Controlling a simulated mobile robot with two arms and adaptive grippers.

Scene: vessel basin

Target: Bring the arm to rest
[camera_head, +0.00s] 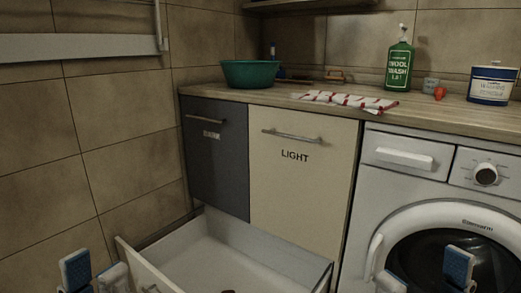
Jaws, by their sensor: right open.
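My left gripper (93,275) is at the bottom left, in front of the pulled-out drawer's front panel. Its blue-tipped fingers are close to each other, and its lower part is cut off by the frame, so I cannot tell whether it is open. My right gripper (425,275) is at the bottom right, in front of the washing machine (408,196). Its fingers are wide apart with nothing seen between them.
A white drawer (205,255) stands open below the dark and the "LIGHT" (295,190) cabinet fronts. On the counter are a green basin (250,74), a striped cloth (345,101), a green bottle (399,66), a small red item (439,93) and a white-blue tub (492,86).

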